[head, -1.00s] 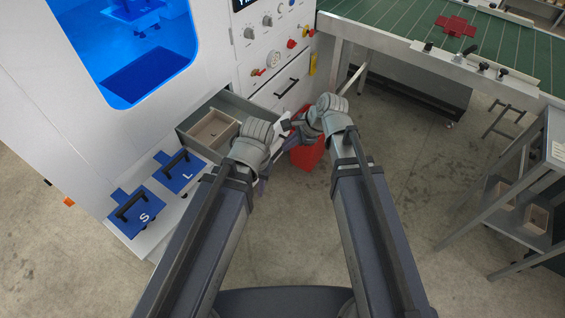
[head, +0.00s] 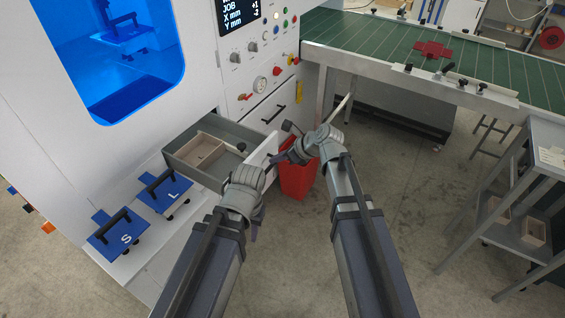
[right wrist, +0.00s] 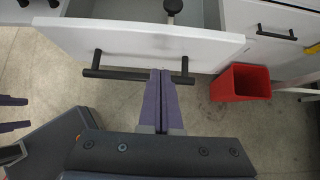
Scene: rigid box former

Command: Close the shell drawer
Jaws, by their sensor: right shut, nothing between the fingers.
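The shell drawer (head: 226,130) is pulled out of the white machine in the head view, with a light box inside it. Its white front (right wrist: 80,38) and black bar handle (right wrist: 120,74) show in the right wrist view. My right gripper (right wrist: 163,72) is shut and empty, its tips over the handle near its right end. I cannot tell whether they touch the handle or the front. In the head view my right gripper (head: 275,159) is at the drawer front. My left gripper (head: 257,222) hangs lower, in front of the drawer, its fingers apart and empty in the right wrist view (right wrist: 12,113).
A red bin (head: 297,180) stands on the floor right of the drawer. Blue S (head: 117,231) and L (head: 164,191) plates with black handles sit left of it. A green conveyor (head: 390,40) and a grey shelf rack (head: 545,190) are to the right.

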